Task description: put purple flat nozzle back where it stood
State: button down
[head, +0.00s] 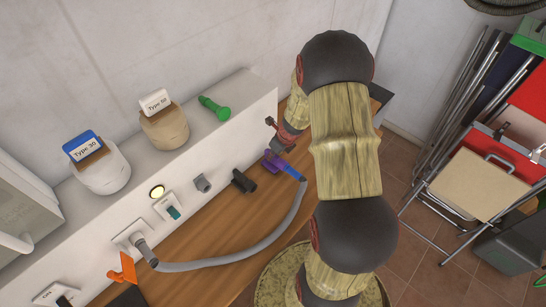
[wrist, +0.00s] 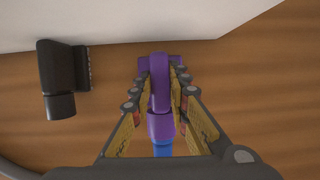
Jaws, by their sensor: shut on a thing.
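The purple flat nozzle (head: 271,157) is low over the wooden bench beside the white ledge. In the wrist view the nozzle (wrist: 160,90) lies between the fingers, its wide flat end toward the ledge. My gripper (wrist: 161,78) is shut on it; in the head view my gripper (head: 283,139) is partly hidden by my arm. A blue piece (head: 291,170) runs from the nozzle to the end of the grey hose (head: 245,253); the blue piece also shows in the wrist view (wrist: 162,150). I cannot tell whether the nozzle touches the bench.
A black nozzle (head: 243,181) stands left of the purple one, and also shows in the wrist view (wrist: 58,82). The white ledge (head: 215,138) bounds the wooden bench (head: 218,232).

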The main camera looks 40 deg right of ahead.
jog(key=shift+f, duration=0.2)
jog(key=shift+f, duration=0.1)
jog(key=shift+f, duration=0.1)
jog(key=c, duration=1.8)
grip_release()
jog(key=shift+o, duration=0.4)
